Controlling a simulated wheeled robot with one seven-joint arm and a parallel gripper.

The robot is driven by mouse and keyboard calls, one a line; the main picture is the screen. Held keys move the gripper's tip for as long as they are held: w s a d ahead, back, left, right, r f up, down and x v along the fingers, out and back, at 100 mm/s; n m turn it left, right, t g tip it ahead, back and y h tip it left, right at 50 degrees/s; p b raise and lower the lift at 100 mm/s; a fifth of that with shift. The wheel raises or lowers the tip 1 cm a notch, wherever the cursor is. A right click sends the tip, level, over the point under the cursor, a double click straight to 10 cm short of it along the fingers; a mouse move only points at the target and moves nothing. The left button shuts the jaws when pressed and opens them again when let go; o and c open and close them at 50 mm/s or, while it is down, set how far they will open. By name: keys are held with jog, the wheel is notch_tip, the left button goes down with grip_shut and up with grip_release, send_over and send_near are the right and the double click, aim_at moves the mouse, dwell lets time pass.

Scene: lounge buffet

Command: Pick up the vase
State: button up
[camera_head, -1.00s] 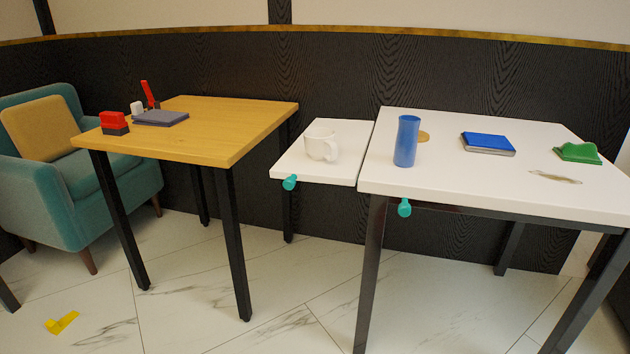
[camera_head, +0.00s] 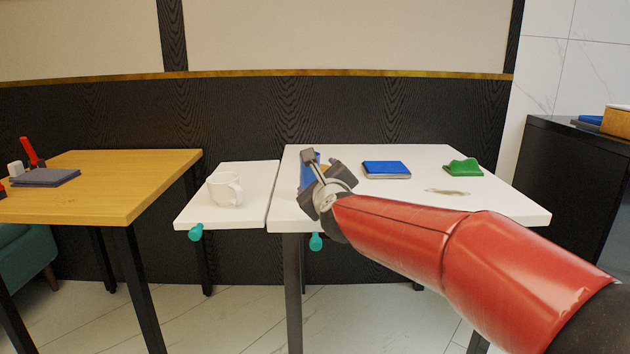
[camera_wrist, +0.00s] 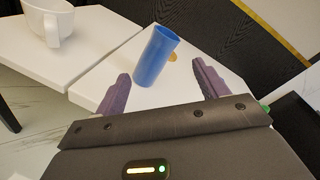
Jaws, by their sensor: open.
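The vase is a blue upright cylinder on the white table. In the head view only part of the blue vase (camera_head: 306,172) shows behind my gripper (camera_head: 322,172). In the wrist view the whole vase (camera_wrist: 156,57) stands ahead of my gripper (camera_wrist: 160,95), between the lines of its two purple fingers. The fingers are spread wide with nothing between them at the tips. I cannot tell the exact gap to the vase.
A white mug (camera_head: 225,190) stands on the small white table left of the vase. A blue book (camera_head: 386,169) and a green object (camera_head: 463,168) lie right of it on the white table (camera_head: 420,212). A wooden table (camera_head: 110,200) stands further left.

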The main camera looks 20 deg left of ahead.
aim_at(313, 174)
jog(key=w+a+m, duration=0.1)
jog(key=w+m, duration=0.1)
jog(key=m, duration=0.1)
jog(key=w+a+f+m+t+h, duration=0.1)
jog(key=w+m, duration=0.1)
jog(key=m, duration=0.1)
jog(key=w+a+m+t+h, duration=0.1)
jog(key=m, duration=0.2)
jog(key=shift+w+f+m, duration=0.15)
jog(key=shift+w+m, duration=0.25)
jog(key=p+x, duration=0.1)
jog(key=x, duration=0.1)
jog(key=p+x, duration=0.1)
jog(key=x, duration=0.1)
jog(key=p+x, duration=0.1)
jog(key=x, duration=0.1)
jog(key=shift+w+a, duration=0.35)
jog(key=shift+a, duration=0.05)
jog(key=shift+w+a, duration=0.1)
jog(key=shift+w, duration=0.25)
jog(key=c, duration=1.2)
